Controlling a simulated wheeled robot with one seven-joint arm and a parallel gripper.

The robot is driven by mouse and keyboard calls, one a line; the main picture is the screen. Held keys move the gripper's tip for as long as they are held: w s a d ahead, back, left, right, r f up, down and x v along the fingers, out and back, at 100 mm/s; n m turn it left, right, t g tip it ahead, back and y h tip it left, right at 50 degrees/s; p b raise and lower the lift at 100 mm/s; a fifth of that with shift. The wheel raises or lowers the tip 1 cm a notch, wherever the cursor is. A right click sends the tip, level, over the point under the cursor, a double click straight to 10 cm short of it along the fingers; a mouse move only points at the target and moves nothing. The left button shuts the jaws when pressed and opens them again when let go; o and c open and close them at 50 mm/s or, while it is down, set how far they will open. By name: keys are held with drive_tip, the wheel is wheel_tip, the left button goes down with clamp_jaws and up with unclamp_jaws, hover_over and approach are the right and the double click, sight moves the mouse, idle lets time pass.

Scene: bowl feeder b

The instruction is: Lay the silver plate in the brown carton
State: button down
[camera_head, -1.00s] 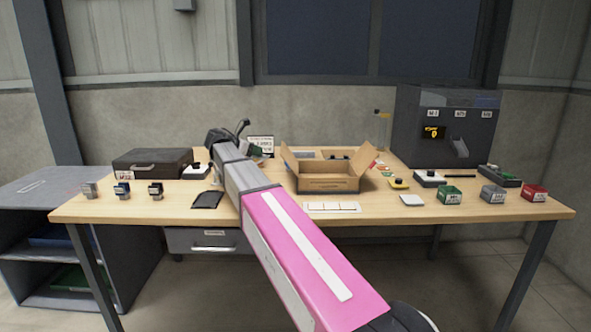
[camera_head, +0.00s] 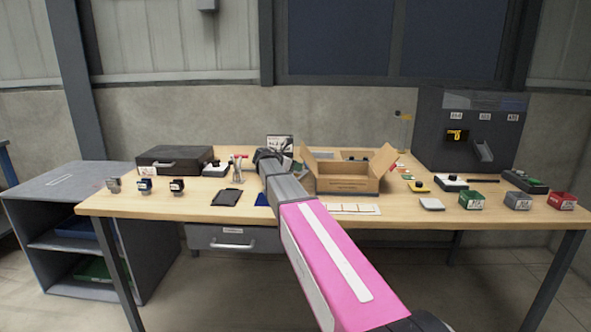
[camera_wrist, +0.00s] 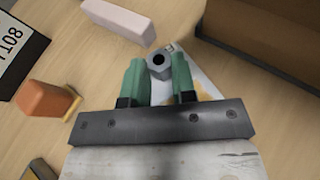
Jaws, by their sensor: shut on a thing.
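The brown carton (camera_head: 347,184) stands open on the table with its flaps out, right of my gripper in the head view. Its brown side shows at the upper right of the wrist view (camera_wrist: 270,42). My gripper (camera_wrist: 160,75) has green fingers shut on a grey knob-like piece with a round hole. A pale silvery flat piece, which looks like the silver plate (camera_wrist: 203,83), shows behind and between the fingers, partly hidden by them. In the head view my gripper (camera_head: 288,163) is just left of the carton, and what it holds is hard to make out.
A pale square piece (camera_head: 431,204) and a white panelled strip (camera_head: 352,209) lie near the front edge. A dark case (camera_head: 174,159) and a red-handled tool (camera_head: 238,168) stand left. An orange block (camera_wrist: 47,100) and a pinkish block (camera_wrist: 120,20) lie near my gripper.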

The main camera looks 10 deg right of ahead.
drive_tip(key=shift+f, duration=0.5)
drive_tip(key=shift+f, duration=0.1)
drive_tip(key=c, duration=0.9)
unclamp_jaws()
drive_tip(key=shift+c, duration=0.2)
